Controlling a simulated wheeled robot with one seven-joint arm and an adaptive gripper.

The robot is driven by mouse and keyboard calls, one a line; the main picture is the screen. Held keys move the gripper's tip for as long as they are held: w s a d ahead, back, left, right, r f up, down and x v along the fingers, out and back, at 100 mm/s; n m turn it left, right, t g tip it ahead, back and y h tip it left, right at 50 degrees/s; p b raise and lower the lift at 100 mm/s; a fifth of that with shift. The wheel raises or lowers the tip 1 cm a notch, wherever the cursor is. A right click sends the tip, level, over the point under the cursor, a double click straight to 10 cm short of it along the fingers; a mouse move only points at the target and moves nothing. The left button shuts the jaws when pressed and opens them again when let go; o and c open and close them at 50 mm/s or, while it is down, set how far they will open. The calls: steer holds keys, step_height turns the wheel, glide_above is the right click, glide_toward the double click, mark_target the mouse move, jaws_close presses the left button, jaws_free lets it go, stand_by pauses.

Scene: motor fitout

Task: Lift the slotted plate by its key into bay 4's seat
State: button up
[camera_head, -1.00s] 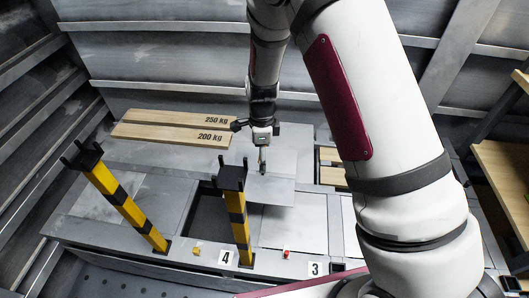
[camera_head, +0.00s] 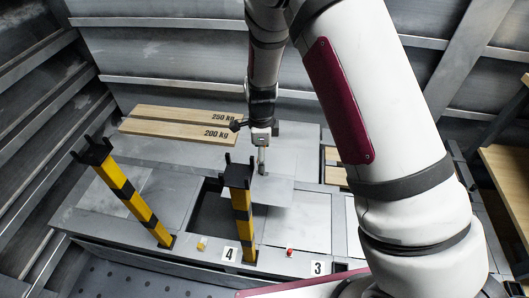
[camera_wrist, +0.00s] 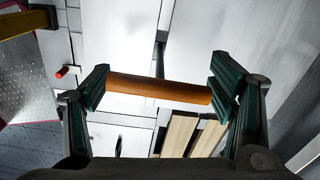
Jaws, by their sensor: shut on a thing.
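My gripper (camera_wrist: 160,88) is shut on an orange cylindrical bar (camera_wrist: 158,90), the key's grip, which spans between the two green-padded fingers. In the head view my gripper (camera_head: 262,163) is small and upright above the thin grey slotted plate (camera_head: 277,192). The plate looks flat and overlaps the right side of bay 4's dark opening (camera_head: 208,217); I cannot tell its height above the bench. The key's lower end and the slot are too small to make out. A yellow-black post hides part of bay 4's opening. The label "4" (camera_head: 229,254) is on the bench front.
Two yellow-black posts with dark forked tops, left (camera_head: 125,190) and right (camera_head: 239,205), rise at the bench front. Wooden boards (camera_head: 180,128) marked 250 kg and 200 kg lie at the back. A red button (camera_head: 289,252) and label "3" (camera_head: 317,267) are to the right.

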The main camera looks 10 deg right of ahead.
steer(key=s+a+p, duration=0.3)
steer(key=a, duration=1.2)
steer(key=shift+s, duration=0.3)
stand_by(2.9)
steer(key=shift+a+p, duration=0.15)
steer(key=shift+p, duration=0.2)
stand_by(0.5)
steer(key=shift+f+b, duration=0.6)
steer(key=shift+f, duration=0.6)
stand_by(1.2)
